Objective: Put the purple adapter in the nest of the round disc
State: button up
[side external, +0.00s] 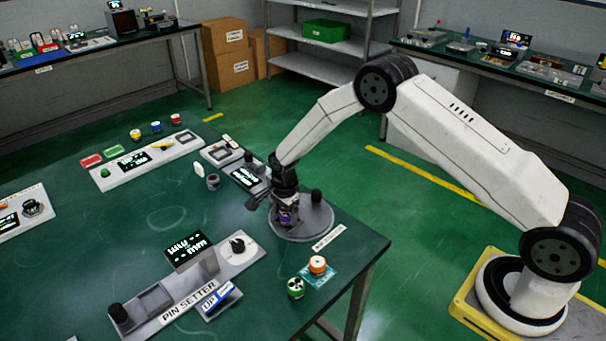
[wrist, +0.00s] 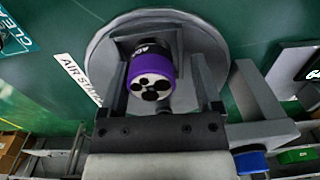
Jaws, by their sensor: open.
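The purple adapter (wrist: 150,77) is a dark cylinder with a purple collar and a pale end face with several dark holes. It is over the round grey disc (wrist: 212,50), with a dark recess or block partly visible behind it. Whether it is fully seated in the nest cannot be told.
A black knob (side external: 316,196) stands on the disc's far side. An AIR STATION label (side external: 329,237) lies in front of the disc. The pin setter (side external: 185,290) is at the front left.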

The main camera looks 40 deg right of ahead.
jog(key=r, duration=1.1)
jog(key=shift+s, duration=0.4)
jog(key=shift+r, duration=0.6)
jog(key=s+r+n+t, duration=0.1)
jog(key=s+r+n, duration=0.2)
jog(key=s+n, duration=0.6)
jog(key=s+d+r+n+t, duration=0.1)
jog(key=s+r+n, duration=0.2)
jog(key=s+n, duration=0.6)
jog(key=s, duration=0.6)
jog(key=shift+s, duration=0.2)
